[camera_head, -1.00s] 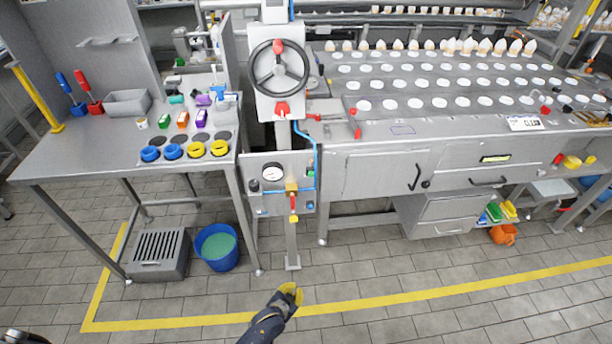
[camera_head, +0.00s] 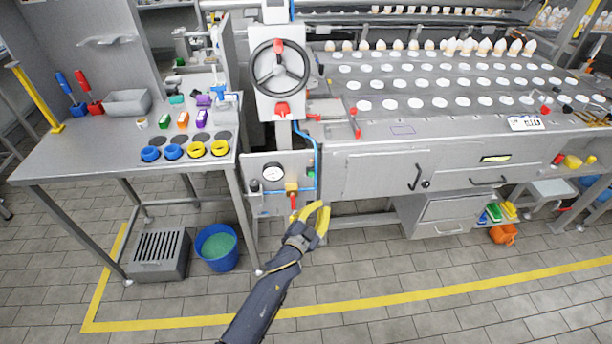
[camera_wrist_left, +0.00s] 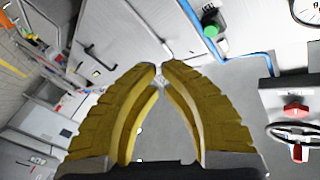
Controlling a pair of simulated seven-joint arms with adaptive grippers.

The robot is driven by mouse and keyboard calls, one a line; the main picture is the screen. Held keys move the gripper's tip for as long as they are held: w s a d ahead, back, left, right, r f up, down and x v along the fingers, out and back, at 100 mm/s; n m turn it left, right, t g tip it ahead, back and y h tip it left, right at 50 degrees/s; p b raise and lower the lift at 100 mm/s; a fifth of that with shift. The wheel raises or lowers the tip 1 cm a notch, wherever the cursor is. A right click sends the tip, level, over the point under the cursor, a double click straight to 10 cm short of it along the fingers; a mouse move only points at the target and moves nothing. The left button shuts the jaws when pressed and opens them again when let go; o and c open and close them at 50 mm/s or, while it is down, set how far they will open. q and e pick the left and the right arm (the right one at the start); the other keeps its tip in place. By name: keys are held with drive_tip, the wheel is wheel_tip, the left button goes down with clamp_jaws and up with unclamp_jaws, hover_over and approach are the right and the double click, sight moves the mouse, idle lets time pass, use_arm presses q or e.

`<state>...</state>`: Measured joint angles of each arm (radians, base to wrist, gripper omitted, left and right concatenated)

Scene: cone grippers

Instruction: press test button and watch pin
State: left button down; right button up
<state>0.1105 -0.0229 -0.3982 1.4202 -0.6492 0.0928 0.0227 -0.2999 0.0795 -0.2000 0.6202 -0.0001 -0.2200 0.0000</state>
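A grey panel (camera_head: 262,203) under the handwheel carries a round white gauge (camera_head: 273,173), a small black knob (camera_head: 254,185) and a green button (camera_head: 311,168) at its right edge. The green button also shows in the left wrist view (camera_wrist_left: 210,31), up and right of the fingertips. Which part is the test button is not marked legibly, and I cannot make out a pin. My left gripper (camera_head: 322,206) is below and right of the panel, apart from the green button in the picture. In the wrist view its yellow fingers (camera_wrist_left: 160,72) converge at the tips with nothing between them. My right gripper is not in view.
A red-handled brass valve (camera_head: 292,188) sits low on the panel, and a blue hose (camera_head: 315,150) runs down its right side. The handwheel (camera_head: 279,64) is above. A machine with drawers (camera_head: 436,215) stands right, and a workbench (camera_head: 80,160) stands left. The floor in front is clear.

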use_arm(q)
drive_tip(key=r, duration=0.2)
drive_tip(key=r+h, duration=0.1)
drive_tip(key=shift+s+d+r+m+t, duration=0.25)
drive_tip(key=shift+m+t, duration=0.05)
drive_tip(key=shift+m, duration=0.1)
drive_tip(key=shift+w, duration=0.1)
drive_tip(key=w+a, duration=0.1)
drive_tip(key=w, duration=0.7)
drive_tip(key=shift+w+a, duration=0.2)
drive_tip(key=shift+w, duration=0.05)
drive_tip(key=shift+w+a, duration=0.15)
drive_tip(key=shift+w, duration=0.8)
idle(3.4)
drive_tip(key=shift+s, duration=0.95)
drive_tip(key=shift+s, duration=0.1)
drive_tip(key=shift+s+d, duration=0.2)
drive_tip(key=shift+s, duration=0.6)
drive_tip(key=shift+s+d, duration=0.15)
drive_tip(key=shift+s, duration=0.6)
drive_tip(key=shift+s+d, duration=0.2)
drive_tip(key=shift+s, duration=0.6)
